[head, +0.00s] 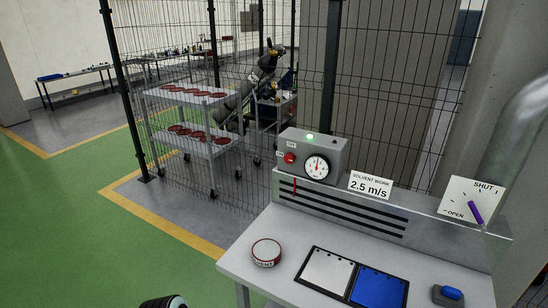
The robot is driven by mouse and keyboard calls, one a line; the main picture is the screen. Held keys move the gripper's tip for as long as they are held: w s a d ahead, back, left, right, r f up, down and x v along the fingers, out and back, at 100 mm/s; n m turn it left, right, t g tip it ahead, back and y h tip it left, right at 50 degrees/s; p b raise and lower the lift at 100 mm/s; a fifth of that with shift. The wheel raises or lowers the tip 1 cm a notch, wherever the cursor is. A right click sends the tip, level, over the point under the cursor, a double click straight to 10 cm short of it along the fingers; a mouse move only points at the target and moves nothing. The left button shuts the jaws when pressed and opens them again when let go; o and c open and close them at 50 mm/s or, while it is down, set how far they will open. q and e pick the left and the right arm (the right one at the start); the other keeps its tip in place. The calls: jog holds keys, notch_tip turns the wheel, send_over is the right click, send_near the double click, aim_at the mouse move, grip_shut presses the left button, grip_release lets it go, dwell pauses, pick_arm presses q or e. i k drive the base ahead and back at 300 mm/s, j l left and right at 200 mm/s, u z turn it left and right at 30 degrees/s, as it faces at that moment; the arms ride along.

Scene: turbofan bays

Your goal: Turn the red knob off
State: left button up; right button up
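The red knob (290,158) is on the front face of a grey control box (338,152), left of a round white dial gauge (317,167). Small labels sit above and left of the knob, too small to read surely. A green lamp (309,136) glows on top of the box. The knob's exact pointing direction is too small to tell. Neither gripper shows in the head view, and nothing touches the knob.
The box stands on the slotted back of a grey bench (262,285). The bench holds a round red-rimmed tin (266,252), white and blue panels (378,287) and a blue-topped block (449,294). A purple lever (475,212) is at right. A mesh fence (230,100) stands behind.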

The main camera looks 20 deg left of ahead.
aim_at(289, 159)
jog(key=i+j, duration=0.1)
jog(key=j, duration=0.35)
jog(key=i+j, duration=0.15)
jog(key=j, duration=0.3)
jog(key=i+j, duration=0.1)
jog(key=j, duration=0.4)
jog(key=i+j, duration=0.1)
jog(key=j, duration=0.35)
jog(key=i+j, duration=0.1)
jog(key=j, duration=0.35)
jog(key=i+j, duration=0.15)
jog(key=j, duration=0.3)
jog(key=i+j, duration=0.1)
jog(key=j, duration=0.35)
